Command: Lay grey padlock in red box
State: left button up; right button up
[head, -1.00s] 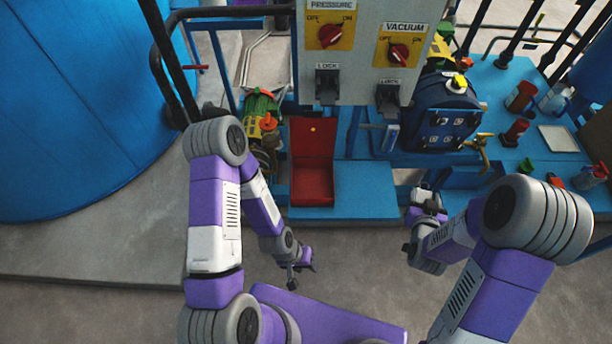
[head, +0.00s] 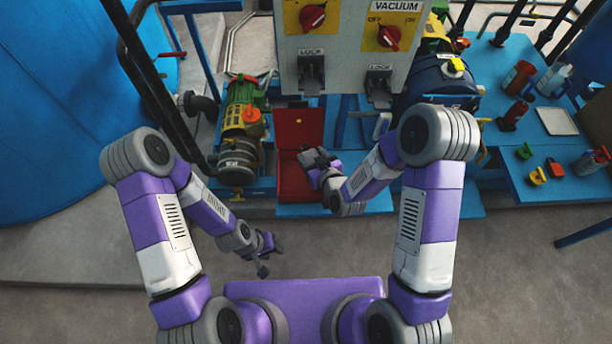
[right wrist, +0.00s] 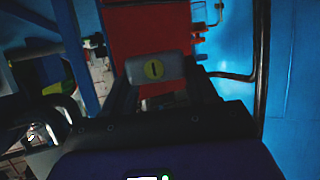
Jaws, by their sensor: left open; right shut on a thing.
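The red box (head: 290,186) stands open on a blue shelf, its lid (head: 299,126) raised at the back. My right gripper (head: 311,157) is over the box, covering part of its inside. In the right wrist view, my right gripper is shut on the grey padlock (right wrist: 141,66), whose yellow round face shows. The red of the box (right wrist: 148,38) fills the space behind the padlock. In the head view I cannot tell the padlock apart from the gripper. I cannot tell whether it touches the box. My left gripper (head: 266,254) is open and empty, low over the floor.
A control panel (head: 345,45) with red knobs and lock hasps hangs above and behind the box. A green and yellow pump (head: 241,125) stands left of it. A blue table (head: 520,180) with bottles and small parts is at right. The shelf right of the box looks clear.

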notch_tip(320, 180, down, 8)
jog(key=shift+d+r+b, duration=0.1)
jog(key=shift+r+b, duration=0.1)
jog(key=shift+b, duration=0.95)
jog(key=shift+f+b, duration=0.6)
jog(key=shift+b, duration=0.15)
jog(key=o, duration=1.1)
jog(key=shift+r, duration=0.1)
